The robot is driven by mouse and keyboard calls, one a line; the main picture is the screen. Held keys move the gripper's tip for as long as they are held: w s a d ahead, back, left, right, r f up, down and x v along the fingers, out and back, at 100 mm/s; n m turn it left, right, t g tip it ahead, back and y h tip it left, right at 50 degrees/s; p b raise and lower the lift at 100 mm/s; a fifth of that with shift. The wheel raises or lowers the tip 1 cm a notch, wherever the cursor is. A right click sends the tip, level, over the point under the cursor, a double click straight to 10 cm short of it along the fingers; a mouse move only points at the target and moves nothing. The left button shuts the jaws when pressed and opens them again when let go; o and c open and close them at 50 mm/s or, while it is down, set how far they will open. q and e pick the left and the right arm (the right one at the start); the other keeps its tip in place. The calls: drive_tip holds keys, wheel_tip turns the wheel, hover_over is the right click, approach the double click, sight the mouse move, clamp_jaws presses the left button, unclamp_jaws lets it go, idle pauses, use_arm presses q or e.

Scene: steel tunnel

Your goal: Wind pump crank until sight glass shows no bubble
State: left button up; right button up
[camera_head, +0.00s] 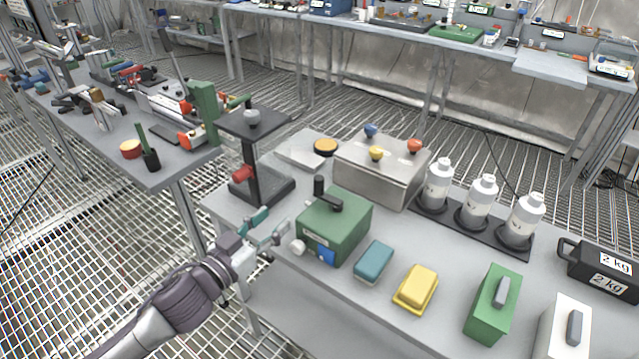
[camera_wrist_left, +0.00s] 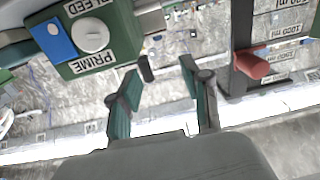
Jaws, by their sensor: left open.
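The green pump box (camera_head: 345,232) stands near the left edge of the grey table. On its top is a black crank (camera_head: 326,200) with an upright handle. Its front carries a white round knob (camera_head: 298,247) and a blue square part (camera_head: 327,256); I cannot make out a bubble. In the left wrist view the box (camera_wrist_left: 120,40) appears at upper left with PRIME and BLEED labels. A short black peg (camera_wrist_left: 146,68), which looks like the crank handle, appears between the fingertips. My left gripper (camera_head: 274,226) is open and empty, left of the box. My right gripper is out of view.
A black stand with a red knob (camera_head: 241,174) is just behind my left gripper. A steel box (camera_head: 375,180) with coloured knobs stands behind the pump. A teal block (camera_head: 374,262) and yellow block (camera_head: 416,290) lie to its right. White bottles (camera_head: 476,200) stand behind them.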

sight(319, 184)
use_arm(q)
wheel_tip(319, 184, up, 4)
drive_tip(key=a+f+m+g+h, duration=0.1)
drive_tip(key=a+m+g+h, duration=0.1)
drive_tip(key=m+g+h, duration=0.35)
drive_tip(key=x, duration=0.9)
drive_tip(key=p+x, duration=0.1)
drive_tip(key=x, duration=0.4)
drive_tip(key=shift+w+a+r, duration=0.2)
drive_tip(key=shift+w+r, duration=0.05)
drive_tip(key=shift+r, duration=0.1)
clamp_jaws()
